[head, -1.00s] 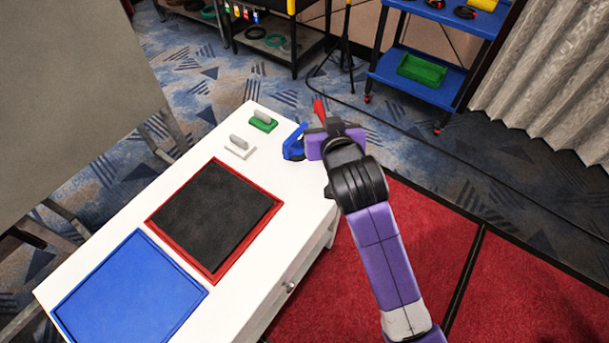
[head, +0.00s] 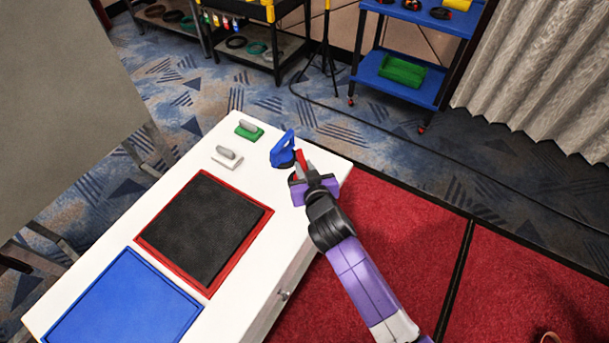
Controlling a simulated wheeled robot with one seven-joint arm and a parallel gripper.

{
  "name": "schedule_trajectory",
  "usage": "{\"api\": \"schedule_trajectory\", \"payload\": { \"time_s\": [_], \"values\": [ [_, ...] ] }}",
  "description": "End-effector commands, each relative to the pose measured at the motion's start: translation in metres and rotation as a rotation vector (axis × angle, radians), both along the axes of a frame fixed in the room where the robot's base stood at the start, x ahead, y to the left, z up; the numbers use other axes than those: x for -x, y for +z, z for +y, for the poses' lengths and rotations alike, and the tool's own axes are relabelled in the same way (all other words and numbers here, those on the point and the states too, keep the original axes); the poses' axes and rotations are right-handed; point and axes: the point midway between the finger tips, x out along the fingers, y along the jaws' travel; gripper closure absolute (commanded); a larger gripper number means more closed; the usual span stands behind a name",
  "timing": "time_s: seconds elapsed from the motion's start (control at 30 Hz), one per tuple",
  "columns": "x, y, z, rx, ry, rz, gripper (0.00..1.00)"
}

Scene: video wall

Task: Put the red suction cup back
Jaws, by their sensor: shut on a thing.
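My gripper (head: 302,177) is over the far right end of the white table and is shut on the red suction cup (head: 300,157). Only a small red part of the cup shows, just beyond the fingers; the rest is hidden by my gripper. A blue suction cup (head: 283,151) with an upright handle stands on the table just to the left of the red one. From this angle I cannot tell whether the two touch, or whether the red cup touches the table.
The white table (head: 222,262) also bears a green-based tool (head: 249,130), a white-based tool (head: 227,158), a red-rimmed black tray (head: 252,236) and a blue tray (head: 125,310). A blue cart (head: 398,80) and a dark shelf stand behind.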

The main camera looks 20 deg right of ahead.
Motion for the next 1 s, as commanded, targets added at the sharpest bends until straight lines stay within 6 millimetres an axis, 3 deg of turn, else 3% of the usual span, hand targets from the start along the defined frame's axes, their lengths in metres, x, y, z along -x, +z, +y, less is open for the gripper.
{"api": "schedule_trajectory", "payload": {
  "time_s": [0.27,0.7,0.73,0.8,1.0],
  "values": [
    [0.0,-0.034,0.0,0.001,0.001,0.0,1.0],
    [0.0,-0.039,0.0,0.0,0.001,-0.002,1.0],
    [0.0,-0.039,0.0,0.0,0.0,0.001,0.77],
    [0.0,-0.039,0.0,0.0,0.0,0.001,0.63],
    [0.0,-0.039,0.0,0.0,0.0,0.001,0.61]
  ]
}}
